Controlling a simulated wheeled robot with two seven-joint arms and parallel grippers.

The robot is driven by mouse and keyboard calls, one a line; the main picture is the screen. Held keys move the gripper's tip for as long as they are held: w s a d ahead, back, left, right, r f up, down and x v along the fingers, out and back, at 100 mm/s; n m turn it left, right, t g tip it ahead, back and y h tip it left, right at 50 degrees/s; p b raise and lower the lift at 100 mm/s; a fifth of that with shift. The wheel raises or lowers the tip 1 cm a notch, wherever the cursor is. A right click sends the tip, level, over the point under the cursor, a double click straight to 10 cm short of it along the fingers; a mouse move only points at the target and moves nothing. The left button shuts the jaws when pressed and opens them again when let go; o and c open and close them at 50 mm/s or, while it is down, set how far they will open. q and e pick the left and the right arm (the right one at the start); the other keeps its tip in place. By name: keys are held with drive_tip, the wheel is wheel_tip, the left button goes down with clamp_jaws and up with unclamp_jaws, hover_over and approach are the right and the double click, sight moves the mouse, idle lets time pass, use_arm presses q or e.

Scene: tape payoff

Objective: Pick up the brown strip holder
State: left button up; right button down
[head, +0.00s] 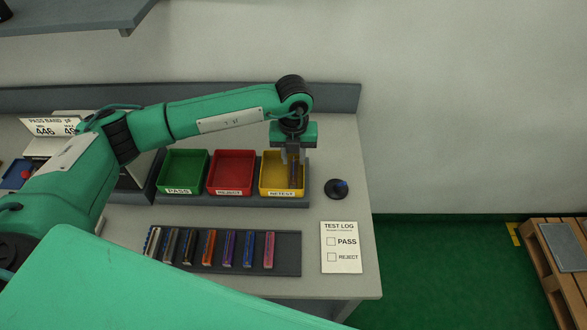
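A dark brown strip holder (294,177) shows in the yellow RETEST bin (268,187), toward its right side. My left gripper (294,160) points straight down over this bin, with its fingertips around the upper end of the holder. The fingers hide part of it. I cannot tell whether they touch it or whether it rests on the bin floor. My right gripper is not in view.
The green PASS bin (173,190) and red REJECT bin (228,190) stand to the left. In front, a dark rack (287,262) holds several coloured strip holders. A TEST LOG sheet (341,247) and a round dark object (338,189) lie at right.

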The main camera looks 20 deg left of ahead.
use_arm(q)
drive_tip(key=shift+f, duration=1)
clamp_jaws()
drive_tip(key=shift+r, duration=0.1)
